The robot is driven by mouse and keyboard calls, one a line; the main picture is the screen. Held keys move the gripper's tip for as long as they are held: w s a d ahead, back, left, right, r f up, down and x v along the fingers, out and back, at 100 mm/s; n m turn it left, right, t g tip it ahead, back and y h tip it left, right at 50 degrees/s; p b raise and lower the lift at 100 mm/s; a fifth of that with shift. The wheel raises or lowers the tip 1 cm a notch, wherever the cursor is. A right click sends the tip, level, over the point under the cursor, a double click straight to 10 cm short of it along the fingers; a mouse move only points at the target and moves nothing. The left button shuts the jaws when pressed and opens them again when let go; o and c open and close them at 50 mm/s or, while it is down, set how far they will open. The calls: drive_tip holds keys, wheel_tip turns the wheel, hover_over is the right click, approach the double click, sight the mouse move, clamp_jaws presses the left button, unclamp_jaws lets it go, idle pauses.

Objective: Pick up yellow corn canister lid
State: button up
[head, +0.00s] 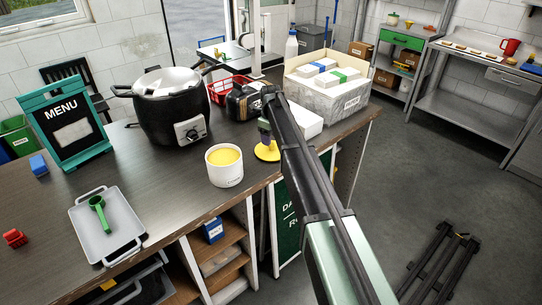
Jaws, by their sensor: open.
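A round yellow lid (267,152) lies on the counter near its right edge, just right of the white canister (224,173). The canister stands upright, and its top shows yellow inside a white rim. My arm reaches in from the lower right, and my gripper (265,139) points down directly over the yellow lid. The gripper is open. The fingertips are small and overlap the lid in this view, so I cannot tell whether they touch it. My arm hides part of the counter behind and to the right of the lid.
A black cooker (170,112) stands behind the canister. A box of white cartons (328,97) sits at the back right, with a red basket (228,88) left of it. A grey tray with a green scoop (97,206) lies front left. Counter between tray and canister is clear.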

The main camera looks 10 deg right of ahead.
wheel_tip(320, 180, down, 5)
drive_tip(key=b, duration=0.3)
drive_tip(key=shift+r, duration=0.4)
drive_tip(key=c, duration=1)
wheel_tip(320, 180, up, 20)
drive_tip(key=p, duration=2)
drive_tip(key=shift+f, duration=0.1)
